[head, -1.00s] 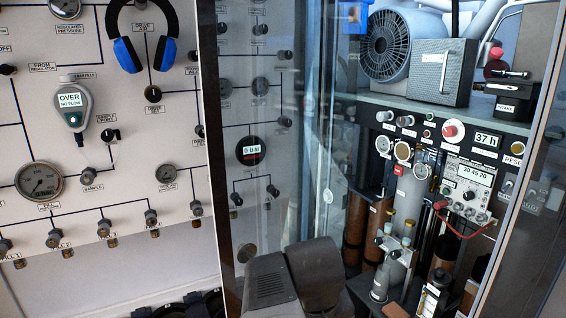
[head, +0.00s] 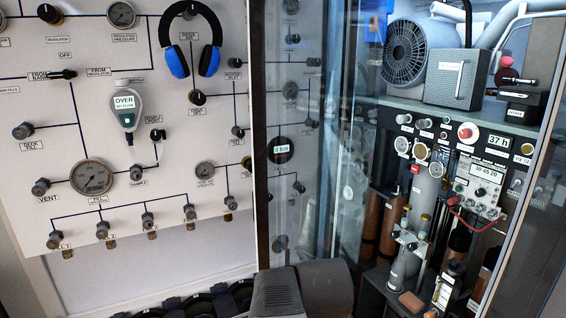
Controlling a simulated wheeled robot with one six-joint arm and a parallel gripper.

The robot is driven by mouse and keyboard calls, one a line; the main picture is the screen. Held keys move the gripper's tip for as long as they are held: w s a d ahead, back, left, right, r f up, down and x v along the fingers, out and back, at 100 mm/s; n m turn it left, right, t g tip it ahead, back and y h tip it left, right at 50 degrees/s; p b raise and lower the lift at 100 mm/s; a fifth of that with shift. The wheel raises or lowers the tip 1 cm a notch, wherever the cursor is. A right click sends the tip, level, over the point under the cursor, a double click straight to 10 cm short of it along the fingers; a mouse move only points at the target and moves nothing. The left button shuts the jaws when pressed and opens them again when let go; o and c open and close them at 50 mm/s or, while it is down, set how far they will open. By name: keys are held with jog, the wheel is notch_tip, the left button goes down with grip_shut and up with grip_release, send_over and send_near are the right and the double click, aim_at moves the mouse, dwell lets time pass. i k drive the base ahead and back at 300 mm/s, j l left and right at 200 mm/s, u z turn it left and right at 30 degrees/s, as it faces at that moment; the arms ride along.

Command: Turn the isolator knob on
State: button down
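No label that I can read marks the isolator knob, so I cannot tell which knob it is. The machine cabinet at right has a row of small dark knobs (head: 424,123) with small labels below its shelf. A red button (head: 467,132) with a pale surround sits to their right. The white wall panel (head: 60,130) at left carries many dark knobs, among them one at the end of a pipe line (head: 62,74) and one near the top (head: 49,13). My gripper does not show; a dark, blocky part, apparently of my arm, fills the bottom centre.
A glass door (head: 350,130) with a dark frame (head: 262,130) stands between the wall panel and the cabinet. Blue headphones (head: 188,45) hang on the panel. Cylinders (head: 405,265) and a brown block (head: 411,304) stand low in the cabinet. Dark round objects (head: 200,305) lie below the panel.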

aim_at(465, 133)
jog(key=j+z, duration=0.15)
jog(key=z, duration=1.15)
jog(key=k+l, duration=0.05)
